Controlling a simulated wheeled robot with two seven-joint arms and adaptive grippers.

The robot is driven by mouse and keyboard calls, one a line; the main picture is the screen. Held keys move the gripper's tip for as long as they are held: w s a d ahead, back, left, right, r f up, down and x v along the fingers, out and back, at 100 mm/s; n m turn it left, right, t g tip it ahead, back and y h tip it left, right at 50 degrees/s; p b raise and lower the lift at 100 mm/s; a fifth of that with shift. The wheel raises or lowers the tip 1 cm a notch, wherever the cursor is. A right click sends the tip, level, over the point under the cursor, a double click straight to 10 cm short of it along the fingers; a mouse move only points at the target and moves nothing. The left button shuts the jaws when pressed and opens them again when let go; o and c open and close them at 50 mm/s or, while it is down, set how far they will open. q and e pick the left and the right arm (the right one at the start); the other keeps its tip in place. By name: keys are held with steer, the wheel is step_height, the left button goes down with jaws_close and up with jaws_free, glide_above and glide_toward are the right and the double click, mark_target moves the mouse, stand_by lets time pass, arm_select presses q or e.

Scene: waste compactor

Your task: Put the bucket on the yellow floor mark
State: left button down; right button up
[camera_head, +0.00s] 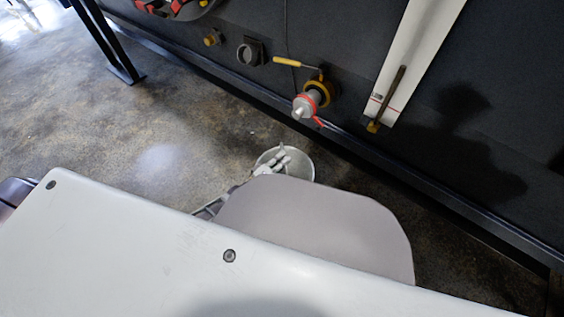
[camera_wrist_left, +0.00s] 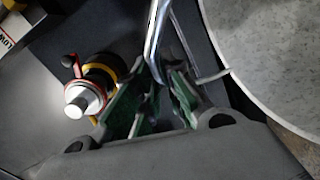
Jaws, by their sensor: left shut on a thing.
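The grey metal bucket (camera_head: 303,163) is just beyond my body, near the foot of the dark machine wall. My body covers its lower part, so I cannot tell whether it touches the floor. My left gripper (camera_head: 281,159) is at the bucket's rim. In the left wrist view the bucket (camera_wrist_left: 275,55) fills the right side, and the left gripper (camera_wrist_left: 160,92) is shut on its thin metal handle (camera_wrist_left: 157,35). The yellow floor mark is not visible in either view. My right gripper is not in view.
A valve with a silver end and red lever (camera_head: 305,103) and a yellow-handled lever (camera_head: 297,63) stick out from the dark wall (camera_head: 345,60) close to the bucket. A dark metal leg (camera_head: 110,45) stands at upper left. The concrete floor (camera_head: 150,115) to the left is clear.

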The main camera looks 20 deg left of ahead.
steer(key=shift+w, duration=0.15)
arm_select(q)
steer(key=shift+f, duration=0.2)
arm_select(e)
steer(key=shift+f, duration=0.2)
arm_select(q)
steer(key=c, duration=1.5)
jaws_free()
steer(key=shift+f, duration=0.1)
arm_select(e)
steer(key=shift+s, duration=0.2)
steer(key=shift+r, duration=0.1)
arm_select(q)
steer(key=shift+p+v, duration=1.9)
steer(key=shift+v, duration=4.15)
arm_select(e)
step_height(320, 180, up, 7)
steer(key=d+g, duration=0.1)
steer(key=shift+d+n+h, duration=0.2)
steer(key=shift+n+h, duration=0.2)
arm_select(q)
steer(key=shift+d, duration=0.15)
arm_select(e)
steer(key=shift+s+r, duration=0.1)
